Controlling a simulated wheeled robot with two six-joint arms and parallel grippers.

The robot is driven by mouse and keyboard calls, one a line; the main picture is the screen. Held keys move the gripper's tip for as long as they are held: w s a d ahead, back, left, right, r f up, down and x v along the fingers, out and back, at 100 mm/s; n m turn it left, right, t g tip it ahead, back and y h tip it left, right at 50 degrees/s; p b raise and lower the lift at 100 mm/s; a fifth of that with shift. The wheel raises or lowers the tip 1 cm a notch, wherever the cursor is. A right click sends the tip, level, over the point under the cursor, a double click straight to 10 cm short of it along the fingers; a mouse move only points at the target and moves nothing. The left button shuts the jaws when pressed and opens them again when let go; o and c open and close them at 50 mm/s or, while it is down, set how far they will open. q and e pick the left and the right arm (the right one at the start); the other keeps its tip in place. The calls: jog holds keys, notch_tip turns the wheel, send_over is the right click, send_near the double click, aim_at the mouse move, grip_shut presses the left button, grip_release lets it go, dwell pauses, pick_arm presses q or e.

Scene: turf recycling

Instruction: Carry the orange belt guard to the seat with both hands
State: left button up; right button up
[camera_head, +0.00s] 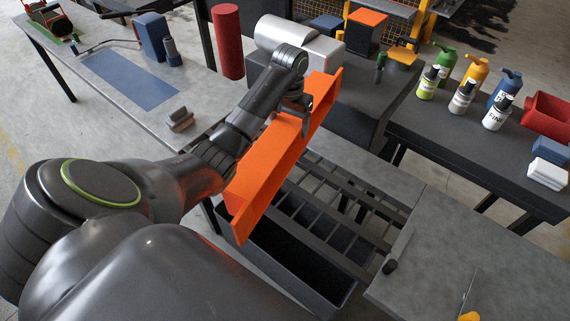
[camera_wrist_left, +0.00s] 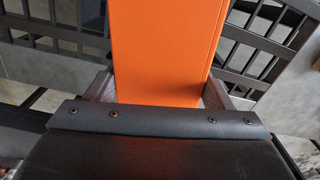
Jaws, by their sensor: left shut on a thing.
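The orange belt guard (camera_head: 262,182) is a long open channel. It hangs tilted in the middle of the head view, its far end higher in the picture and its near end low beside my left forearm. My left gripper (camera_head: 304,118) is shut on the guard near its far half. In the left wrist view the guard (camera_wrist_left: 165,50) runs between the two fingers (camera_wrist_left: 158,90). My right gripper is not in view. I cannot tell which part is the seat.
A dark slatted grate (camera_head: 345,205) over an open bin lies below the guard. A grey worktop (camera_head: 440,260) is at right. Several bottles stand on the dark right table (camera_head: 430,125). A red cylinder (camera_head: 228,42) and the left table (camera_head: 110,115) are behind.

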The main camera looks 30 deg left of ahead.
aim_at(289, 154)
pick_arm(q)
jog(key=n, duration=0.2)
jog(key=n+p, duration=0.1)
jog(key=shift+s+d+r+n, duration=0.3)
jog(key=shift+s+d+n, duration=0.05)
jog(key=shift+s+n, duration=0.05)
jog(key=n, duration=0.3)
jog(key=shift+s+d+p, duration=0.3)
jog(key=shift+s, duration=0.05)
jog(key=shift+f+b, duration=0.85)
notch_tip(289, 154, down, 3)
jog(key=shift+f+b, duration=0.15)
jog(key=shift+b, duration=0.45)
jog(key=shift+f, duration=0.4)
jog(key=shift+f+p, duration=0.35)
jog(key=shift+f, duration=1.75)
